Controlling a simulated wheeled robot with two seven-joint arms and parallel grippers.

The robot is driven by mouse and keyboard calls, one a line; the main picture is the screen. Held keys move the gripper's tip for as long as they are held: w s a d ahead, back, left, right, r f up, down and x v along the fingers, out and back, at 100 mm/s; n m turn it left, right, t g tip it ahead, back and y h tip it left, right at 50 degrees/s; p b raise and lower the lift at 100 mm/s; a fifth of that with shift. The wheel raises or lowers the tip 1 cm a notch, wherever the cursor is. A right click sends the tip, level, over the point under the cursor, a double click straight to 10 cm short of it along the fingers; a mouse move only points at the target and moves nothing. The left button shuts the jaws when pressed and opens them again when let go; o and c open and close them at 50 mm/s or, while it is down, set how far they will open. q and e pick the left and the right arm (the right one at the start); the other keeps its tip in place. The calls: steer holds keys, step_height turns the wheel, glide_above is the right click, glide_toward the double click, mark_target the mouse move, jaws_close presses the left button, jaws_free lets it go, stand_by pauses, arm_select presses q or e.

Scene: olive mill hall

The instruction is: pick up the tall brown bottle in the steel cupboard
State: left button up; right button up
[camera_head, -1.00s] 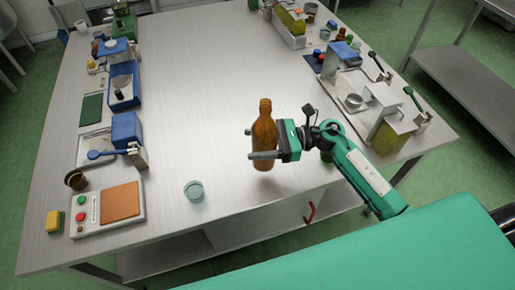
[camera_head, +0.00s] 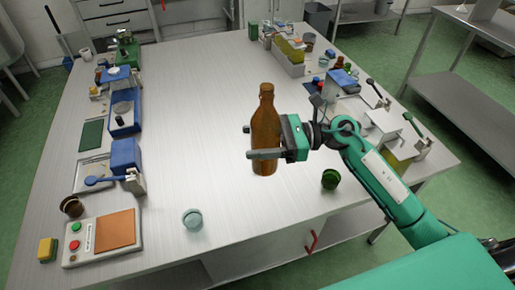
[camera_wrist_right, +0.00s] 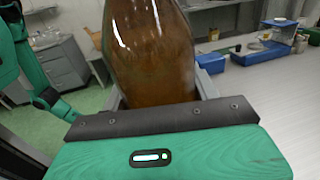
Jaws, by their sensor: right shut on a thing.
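The tall brown bottle (camera_head: 266,112) is upright in the middle of the head view, seen against the steel worktop (camera_head: 190,150). My right gripper (camera_head: 250,142) is shut on its body, one finger on each side. The right wrist view shows the brown glass (camera_wrist_right: 150,60) close up between the fingers, with the neck out of frame. The bottle looks raised above the worktop, but I cannot tell the gap under its base. Below the worktop's front edge is an open steel space with a red handle (camera_head: 311,242). My left gripper is not in view.
A pale blue cup (camera_head: 193,220) and a dark green jar (camera_head: 330,179) stand near the front. A button panel (camera_head: 93,259) and blue devices (camera_head: 124,157) line the left edge. Scales and boxes crowd the right edge. The middle of the worktop is clear.

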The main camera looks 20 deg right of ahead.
mark_target(257, 127)
steer(key=shift+r, duration=1.3)
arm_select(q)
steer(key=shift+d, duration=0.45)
arm_select(e)
steer(key=shift+r, duration=0.5)
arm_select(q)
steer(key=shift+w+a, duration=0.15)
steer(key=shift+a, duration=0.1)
arm_select(e)
steer(key=shift+r, duration=0.15)
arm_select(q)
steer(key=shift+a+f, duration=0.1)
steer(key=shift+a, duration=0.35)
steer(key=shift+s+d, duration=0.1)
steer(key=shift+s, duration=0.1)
